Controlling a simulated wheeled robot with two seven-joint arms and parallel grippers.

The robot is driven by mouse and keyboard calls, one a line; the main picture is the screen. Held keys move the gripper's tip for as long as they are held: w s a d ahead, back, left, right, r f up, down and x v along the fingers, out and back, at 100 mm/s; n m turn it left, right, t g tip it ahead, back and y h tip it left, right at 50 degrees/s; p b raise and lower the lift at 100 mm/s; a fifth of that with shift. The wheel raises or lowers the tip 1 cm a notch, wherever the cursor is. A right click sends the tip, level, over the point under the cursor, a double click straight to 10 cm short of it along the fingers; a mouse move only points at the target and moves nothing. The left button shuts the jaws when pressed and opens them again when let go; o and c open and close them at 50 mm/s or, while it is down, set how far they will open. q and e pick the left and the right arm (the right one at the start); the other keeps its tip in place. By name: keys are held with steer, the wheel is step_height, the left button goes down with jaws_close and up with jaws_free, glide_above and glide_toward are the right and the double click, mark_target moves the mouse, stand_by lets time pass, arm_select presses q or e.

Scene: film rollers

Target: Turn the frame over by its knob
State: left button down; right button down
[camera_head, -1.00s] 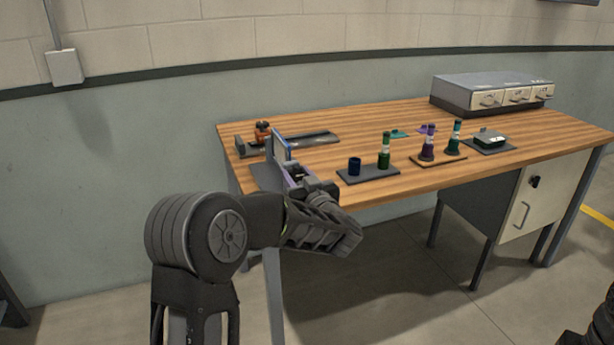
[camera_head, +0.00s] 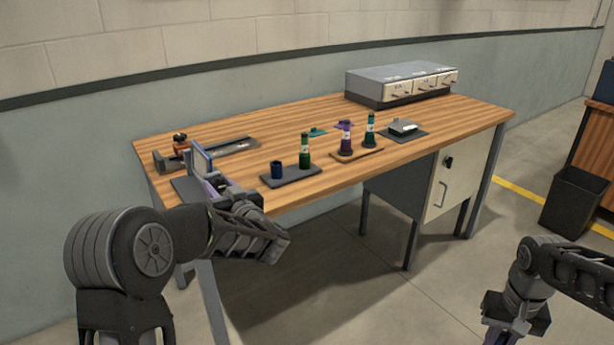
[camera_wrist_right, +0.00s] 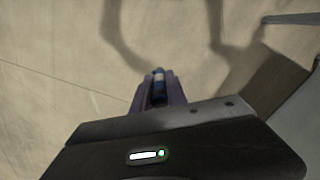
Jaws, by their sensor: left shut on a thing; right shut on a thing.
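The frame (camera_head: 201,161) stands upright at the left front of the table, a pale panel with a blue edge. My left gripper (camera_head: 214,186) is at its near side, shut on a part of it. The knob is hidden by the jaws. My right gripper (camera_head: 508,322) hangs low over the floor at the lower right, away from the table.
Purple (camera_head: 346,138) and green (camera_head: 369,131) rollers stand on a brown tray. A drawer box (camera_head: 400,80) is at the back right. A bin (camera_head: 573,203) stands on the floor at right.

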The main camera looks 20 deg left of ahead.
arm_select(q)
steer(key=m+p, duration=0.3)
steer(key=p, duration=0.1)
steer(key=m+p, duration=0.7)
steer(key=p, duration=0.1)
steer(key=shift+d+r+p, duration=0.1)
steer(key=shift+r+p, duration=0.25)
arm_select(e)
step_height(320, 180, up, 14)
steer(key=shift+f, duration=0.25)
arm_select(q)
steer(key=m+p, duration=0.2)
steer(key=m, duration=0.1)
steer(key=shift+f+m+p, duration=0.1)
steer(key=shift+m+p, duration=0.3)
steer(key=shift+f+m+p, duration=0.15)
steer(key=shift+m+p, duration=0.6)
steer(key=shift+m, duration=0.55)
arm_select(e)
steer(key=shift+r, duration=2.15)
arm_select(q)
steer(key=c, duration=0.9)
jaws_free()
steer(key=shift+o, duration=0.2)
steer(key=b+v, duration=0.1)
steer(key=v, duration=1.1)
arm_select(e)
steer(key=shift+f, duration=0.6)
